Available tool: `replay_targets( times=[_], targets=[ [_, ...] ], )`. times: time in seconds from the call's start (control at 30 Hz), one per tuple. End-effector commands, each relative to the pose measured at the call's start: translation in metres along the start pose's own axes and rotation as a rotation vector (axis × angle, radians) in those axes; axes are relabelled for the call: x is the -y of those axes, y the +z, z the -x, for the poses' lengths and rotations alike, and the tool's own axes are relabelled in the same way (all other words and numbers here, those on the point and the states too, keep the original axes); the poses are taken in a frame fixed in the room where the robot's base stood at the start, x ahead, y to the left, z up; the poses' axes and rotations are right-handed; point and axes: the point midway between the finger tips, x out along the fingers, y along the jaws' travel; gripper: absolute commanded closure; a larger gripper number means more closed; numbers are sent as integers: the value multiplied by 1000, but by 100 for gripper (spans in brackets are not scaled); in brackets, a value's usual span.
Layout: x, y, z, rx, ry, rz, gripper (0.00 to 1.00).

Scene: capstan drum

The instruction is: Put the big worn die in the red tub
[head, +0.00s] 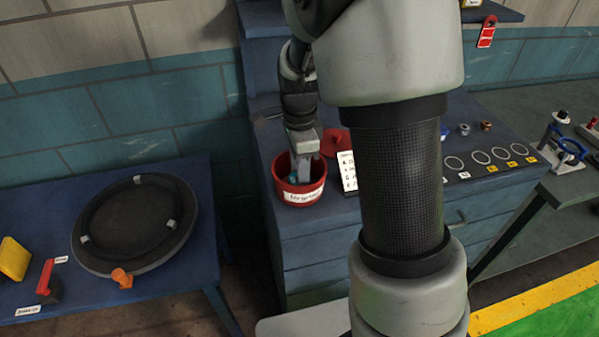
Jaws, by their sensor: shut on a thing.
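The red tub (285,188) stands on the blue cabinet at the centre left, with a white label on its front. My gripper (304,170) points down into the mouth of the tub, its fingertips at or just below the rim. It is shut on a small bluish thing, taken to be the big worn die (301,177), which shows only partly between the fingers and the tub wall. I cannot tell whether the die touches the tub's floor.
A round black drum (137,224) is on the blue table at left. White rings (480,157) and small fittings lie on the cabinet's right. My arm hides part of the cabinet.

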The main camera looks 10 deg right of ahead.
Motion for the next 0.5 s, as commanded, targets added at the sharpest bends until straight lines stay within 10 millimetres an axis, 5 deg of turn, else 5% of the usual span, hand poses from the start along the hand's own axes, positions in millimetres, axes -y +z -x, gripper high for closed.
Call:
replay_targets(
  times=[0.13,0.17,0.27,0.5],
  targets=[
    [1,0,-3,0,-1,0,100],
    [0,0,-4,0,0,0,59],
    [0,0,-3,0,0,0,42],
    [0,0,-3,0,0,0,42]
  ],
)
